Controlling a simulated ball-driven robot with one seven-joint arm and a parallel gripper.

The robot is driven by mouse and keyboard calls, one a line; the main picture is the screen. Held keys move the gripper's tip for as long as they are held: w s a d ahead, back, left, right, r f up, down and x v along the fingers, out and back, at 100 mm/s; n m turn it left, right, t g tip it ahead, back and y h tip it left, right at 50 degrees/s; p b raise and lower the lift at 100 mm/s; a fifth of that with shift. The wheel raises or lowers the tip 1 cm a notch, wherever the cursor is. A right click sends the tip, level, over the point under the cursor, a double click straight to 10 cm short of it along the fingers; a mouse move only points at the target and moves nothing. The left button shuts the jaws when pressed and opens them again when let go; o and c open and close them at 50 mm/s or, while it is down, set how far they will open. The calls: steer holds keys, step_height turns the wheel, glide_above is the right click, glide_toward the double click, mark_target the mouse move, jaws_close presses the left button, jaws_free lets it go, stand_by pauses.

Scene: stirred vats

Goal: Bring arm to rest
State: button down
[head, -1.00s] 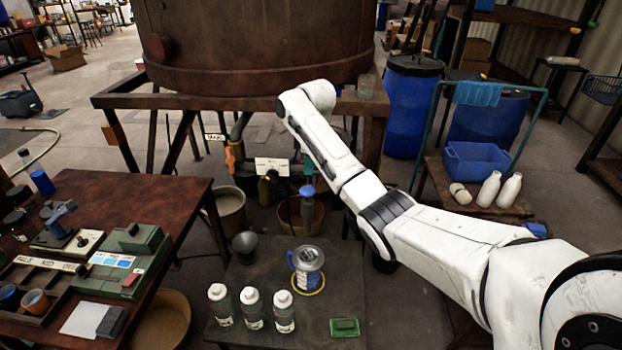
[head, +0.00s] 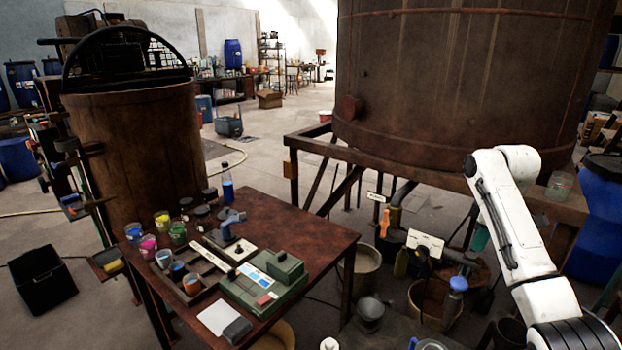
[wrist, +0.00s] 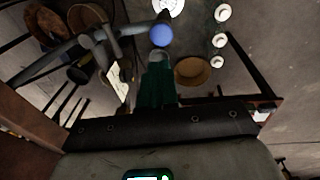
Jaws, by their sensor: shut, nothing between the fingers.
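My white arm (head: 520,240) enters the head view from the lower right and rises to a bent joint in front of the big rusty vat's stand. In the wrist view my gripper (wrist: 157,62) shows as dark green fingers together at the middle, in front of a dark bar and grey body. Nothing is held. Beyond the fingers are a blue round cap (wrist: 162,35) and several white bottle caps (wrist: 220,40); their distance from the fingers is unclear.
The big vat (head: 460,90) stands on a rusty frame (head: 400,168). A brown table (head: 290,220) with paint cups and a green case (head: 265,287) is at centre-left. A smaller vat (head: 140,150) stands at left, a blue barrel (head: 597,225) at right.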

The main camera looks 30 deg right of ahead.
steer(key=shift+a, duration=0.1)
steer(key=s+a+f+m+y, duration=0.1)
steer(key=a+f, duration=0.8)
steer(key=a, duration=0.5)
steer(key=s+a+f+m+y, duration=0.1)
steer(key=a+f, duration=0.9)
steer(key=a, duration=0.4)
steer(key=s+a+f+m, duration=0.2)
steer(key=s+a+f, duration=0.3)
steer(key=s+a, duration=0.55)
steer(key=s+d+m+h, duration=0.1)
steer(key=s, duration=1.2)
steer(key=shift+r, duration=0.25)
